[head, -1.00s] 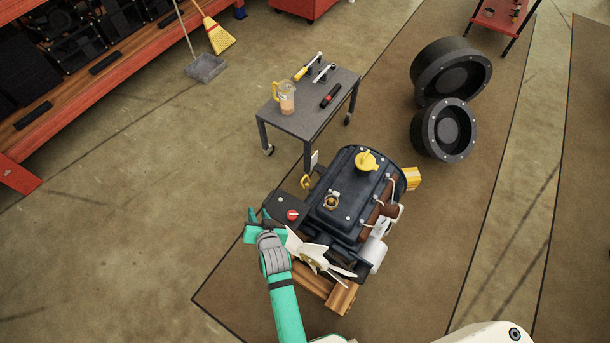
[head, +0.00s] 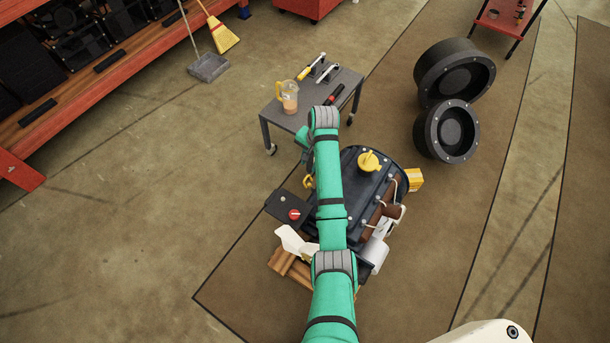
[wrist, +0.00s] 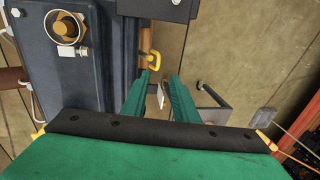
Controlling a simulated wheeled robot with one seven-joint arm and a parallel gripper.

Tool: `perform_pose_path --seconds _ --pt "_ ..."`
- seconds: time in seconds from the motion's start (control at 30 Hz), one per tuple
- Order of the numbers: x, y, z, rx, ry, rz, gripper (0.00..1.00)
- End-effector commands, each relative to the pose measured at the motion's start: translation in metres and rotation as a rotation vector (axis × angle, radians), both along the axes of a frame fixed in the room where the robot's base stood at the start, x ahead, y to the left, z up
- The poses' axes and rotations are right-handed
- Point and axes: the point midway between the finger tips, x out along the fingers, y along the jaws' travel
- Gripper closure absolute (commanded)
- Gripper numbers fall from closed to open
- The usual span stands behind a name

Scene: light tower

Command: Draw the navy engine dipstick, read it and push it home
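The navy engine (head: 365,188) sits on a wooden pallet, and its top also shows in the wrist view (wrist: 90,85). A yellow loop handle, seemingly the dipstick's (head: 307,182), is at the engine's left side. In the wrist view the yellow loop (wrist: 154,60) stands beside the engine wall, just beyond my fingertips. My gripper (wrist: 164,80) is open and empty, its two green fingers apart. In the head view my gripper (head: 302,139) is partly hidden by my arm, near the engine's far left corner. The stick below the loop is not clearly visible.
A grey cart (head: 350,85) with a yellow-handled jug (head: 289,103) and tools stands close behind my gripper. Black wheels (head: 447,132) stand right.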

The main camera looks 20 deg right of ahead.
Motion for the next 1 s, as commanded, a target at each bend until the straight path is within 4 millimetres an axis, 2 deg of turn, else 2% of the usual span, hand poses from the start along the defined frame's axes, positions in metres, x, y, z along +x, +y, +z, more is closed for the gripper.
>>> perform_pose_path --seconds 0.17,0.5,0.7,1.0 --pt "-0.002 -0.002 -0.010 0.002 0.020 -0.006 0.73" --pt "0.005 0.004 -0.068 0.002 0.019 -0.005 0.73" --pt "0.009 0.006 -0.093 0.002 0.018 -0.005 0.73" --pt "0.011 0.008 -0.105 0.002 0.015 -0.004 0.73"
